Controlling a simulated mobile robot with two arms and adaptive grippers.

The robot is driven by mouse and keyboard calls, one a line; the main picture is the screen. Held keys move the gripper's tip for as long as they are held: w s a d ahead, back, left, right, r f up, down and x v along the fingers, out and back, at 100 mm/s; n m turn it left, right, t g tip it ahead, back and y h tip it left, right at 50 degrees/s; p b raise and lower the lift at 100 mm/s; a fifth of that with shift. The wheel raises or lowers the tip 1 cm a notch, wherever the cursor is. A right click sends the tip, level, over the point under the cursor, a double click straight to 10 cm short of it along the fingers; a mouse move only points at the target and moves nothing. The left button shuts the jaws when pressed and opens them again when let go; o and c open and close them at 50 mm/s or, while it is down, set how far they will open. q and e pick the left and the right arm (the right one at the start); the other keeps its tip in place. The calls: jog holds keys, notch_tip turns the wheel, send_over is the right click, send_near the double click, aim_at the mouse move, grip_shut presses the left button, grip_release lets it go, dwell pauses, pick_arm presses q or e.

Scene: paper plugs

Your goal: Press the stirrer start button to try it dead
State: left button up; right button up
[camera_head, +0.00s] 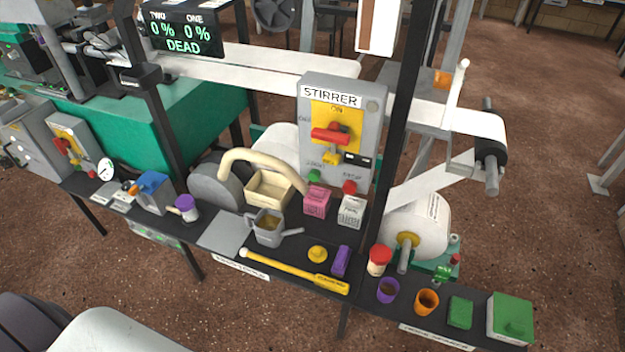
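The grey stirrer panel (366,120) stands upright behind the bench, with a "STIRRER" label at its top. A red switch handle (328,136) lies roughly level across its yellow plate, below the word "ON". A yellow piece (331,156), perhaps a padlock, hangs under the handle. The green button (314,176), under small green lettering, is at the panel's lower left. A red button (349,187) is at its lower right. A pink box and a white box stand just in front of the buttons. Neither gripper shows, and nothing touches the panel.
A display (180,32) reads "TWO 0%", "ONE 0%" and "DEAD". A dark post (397,110) rises right of the panel.

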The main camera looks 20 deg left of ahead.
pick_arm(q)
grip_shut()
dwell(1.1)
